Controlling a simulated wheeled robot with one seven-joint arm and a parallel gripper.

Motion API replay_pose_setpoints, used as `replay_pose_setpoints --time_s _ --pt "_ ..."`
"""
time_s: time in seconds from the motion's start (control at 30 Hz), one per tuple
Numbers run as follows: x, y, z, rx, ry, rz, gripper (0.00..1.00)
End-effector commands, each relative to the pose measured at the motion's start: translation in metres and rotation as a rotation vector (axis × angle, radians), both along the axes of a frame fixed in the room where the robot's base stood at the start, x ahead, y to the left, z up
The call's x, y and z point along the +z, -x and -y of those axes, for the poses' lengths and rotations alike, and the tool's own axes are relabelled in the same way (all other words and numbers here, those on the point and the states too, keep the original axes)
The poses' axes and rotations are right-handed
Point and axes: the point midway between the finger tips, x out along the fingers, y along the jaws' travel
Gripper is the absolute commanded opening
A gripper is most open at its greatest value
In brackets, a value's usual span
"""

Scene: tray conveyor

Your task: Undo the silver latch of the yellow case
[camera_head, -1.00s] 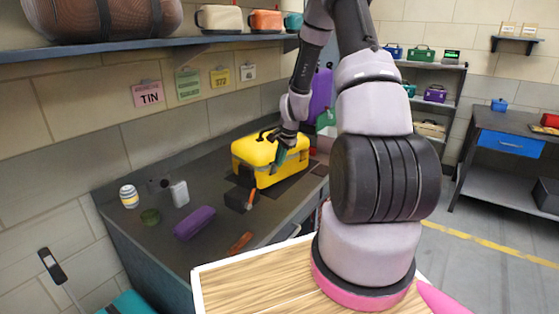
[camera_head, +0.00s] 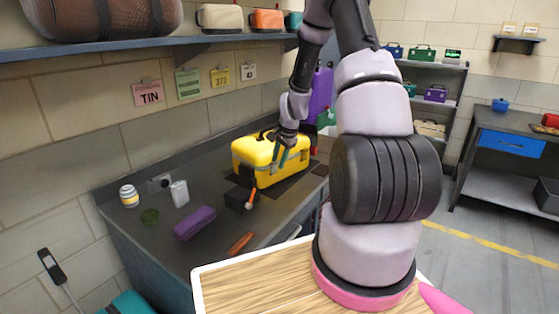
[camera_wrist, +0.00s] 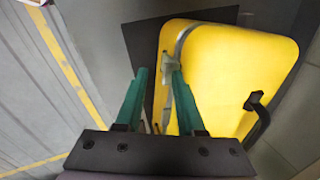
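The yellow case (camera_head: 247,152) stands on the dark bench top and looks closed. It fills the upper right of the wrist view (camera_wrist: 235,75), with its black handle (camera_wrist: 262,115) at the right. A silver latch (camera_wrist: 168,78) shows on its front edge, at the seam. My gripper (camera_head: 285,158) is at the front of the case. Its two green fingers are apart in the wrist view (camera_wrist: 160,72), with nothing held. The latch appears between the fingertips, close to the right one; I cannot tell whether they touch. The latch is too small to make out in the head view.
A purple box (camera_head: 195,222), a white container (camera_head: 179,193) and a striped jar (camera_head: 129,196) stand farther left. A wall shelf (camera_head: 150,46) runs above the bench.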

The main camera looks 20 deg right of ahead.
Motion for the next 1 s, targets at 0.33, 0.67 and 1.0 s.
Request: replay_pose_setpoints --time_s 0.33,0.67,1.0 --pt "0.028 -0.002 0.002 -0.001 0.004 0.007 0.38" --pt "0.052 -0.003 0.002 -0.004 0.004 0.009 0.38" --pt "0.076 -0.003 0.002 -0.003 0.004 0.010 0.38"
